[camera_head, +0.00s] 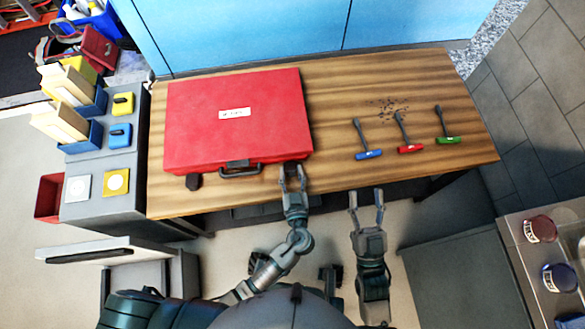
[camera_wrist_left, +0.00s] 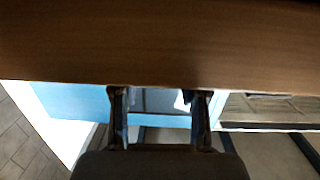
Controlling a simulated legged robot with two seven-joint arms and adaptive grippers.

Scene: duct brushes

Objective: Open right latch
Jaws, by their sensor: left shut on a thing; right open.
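A closed red case (camera_head: 235,120) lies on the wooden table, with a dark handle (camera_head: 240,172) on its front side. The left latch (camera_head: 193,181) is a dark tab sticking out from the front near the left end. My left gripper (camera_head: 292,172) is at the right end of the case front, shut on the right latch, which its fingers mostly hide. In the left wrist view its fingers (camera_wrist_left: 160,95) stand apart at the wooden table edge, and the latch cannot be made out. My right gripper (camera_head: 367,200) is open and empty, just in front of the table edge.
Blue (camera_head: 368,155), red (camera_head: 410,148) and green (camera_head: 447,139) handled brushes lie on the right half of the table (camera_head: 340,90), near dark debris. A grey cabinet with boxes stands at left. The table between case and brushes is clear.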

